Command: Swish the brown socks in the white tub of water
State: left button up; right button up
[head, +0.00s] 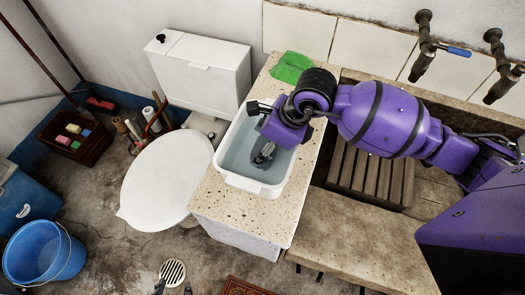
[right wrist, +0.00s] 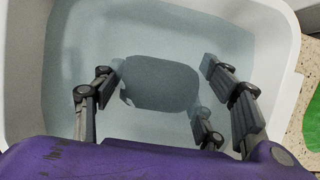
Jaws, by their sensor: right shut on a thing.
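The white tub (head: 232,181) of water stands on the speckled stone ledge. It also shows in the right wrist view (right wrist: 283,45). My right gripper (head: 263,155) reaches down into the tub, its fingers at or under the water. In the right wrist view, my right gripper (right wrist: 160,100) has its fingers on both sides of a dark, flat shape, the socks (right wrist: 160,82), which look grey through the water. Their brown colour cannot be made out. Two dark fingertips of my left gripper (head: 173,288) show apart at the bottom edge of the head view, with nothing seen between them.
A green cloth-like thing (head: 291,67) lies behind the tub. A trough with a slatted wooden board (head: 368,172) is to the right, under wall taps (head: 424,45). A white toilet (head: 165,177) stands close on the left. A blue bucket (head: 42,252) is on the floor.

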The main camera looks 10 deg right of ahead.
jog(key=shift+w+d, duration=0.5)
jog(key=shift+w, duration=0.3)
jog(key=s+a, duration=0.2)
jog(key=s+p, duration=0.1)
jog(key=s, duration=0.1)
jog(key=shift+a+r, duration=0.15)
jog(key=shift+a, duration=0.25)
jog(key=shift+s+a, duration=0.3)
jog(key=shift+s, duration=0.2)
jog(key=shift+w+d, duration=0.2)
jog(key=shift+w, duration=0.05)
jog(key=shift+w+d, duration=0.7)
jog(key=shift+w, duration=0.35)
notch_tip(320, 180, up, 6)
jog(key=p, duration=0.3)
pick_arm(q)
jog(key=w+r+t+p, duration=0.2)
jog(key=w+r, duration=0.6)
jog(key=r, duration=0.3)
jog(key=shift+w+r, duration=0.15)
pick_arm(e)
notch_tip(320, 180, up, 5)
jog(key=shift+r, duration=0.1)
